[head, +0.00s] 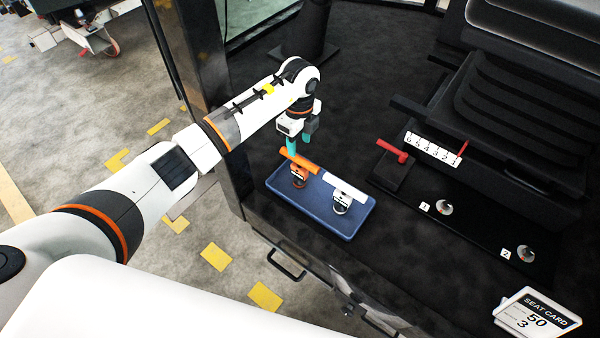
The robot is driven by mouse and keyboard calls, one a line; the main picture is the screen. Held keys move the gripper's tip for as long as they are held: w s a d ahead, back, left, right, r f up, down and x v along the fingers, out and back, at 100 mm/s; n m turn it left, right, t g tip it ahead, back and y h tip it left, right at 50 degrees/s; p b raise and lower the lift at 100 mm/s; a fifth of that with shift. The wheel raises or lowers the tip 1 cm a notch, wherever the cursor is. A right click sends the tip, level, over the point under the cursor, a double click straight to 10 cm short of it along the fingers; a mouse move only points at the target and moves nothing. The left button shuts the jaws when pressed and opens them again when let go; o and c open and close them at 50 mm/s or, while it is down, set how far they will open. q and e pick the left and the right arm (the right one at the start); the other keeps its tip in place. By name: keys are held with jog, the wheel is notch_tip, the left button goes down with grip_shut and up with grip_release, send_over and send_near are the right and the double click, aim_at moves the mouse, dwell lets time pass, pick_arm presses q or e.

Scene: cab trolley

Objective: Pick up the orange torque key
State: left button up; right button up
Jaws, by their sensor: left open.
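The orange torque key (302,164) stands in the left part of a blue tray (328,223), with its bar-shaped handle on top and a round dial below. A white torque key (346,191) stands beside it on the right in the same tray. My left gripper (292,147) reaches down from above, with teal fingertips at the left end of the orange handle. It is open. I cannot tell whether the fingertips touch the handle or straddle it. My right gripper is not in view.
Right of the tray is a black panel with a red lever (393,151), a numbered white strip (433,149) and two round sockets marked 1 (444,207) and 2 (526,254). A seat card (537,314) stands at the lower right. A dark post (205,60) rises behind my left arm.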

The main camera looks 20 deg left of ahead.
aim_at(300, 157)
pick_arm(q)
notch_tip(300, 157, down, 5)
jog(key=b, duration=0.3)
jog(key=shift+f, duration=0.15)
jog(key=f+b, duration=0.1)
jog(key=b, duration=0.1)
jog(key=f+b, duration=0.1)
jog(key=f, duration=0.1)
jog(key=f+b, duration=0.2)
jog(key=shift+w+f+b, duration=0.1)
jog(key=shift+w+b, duration=0.2)
jog(key=shift+b, duration=0.05)
jog(key=shift+r, duration=0.2)
grip_shut()
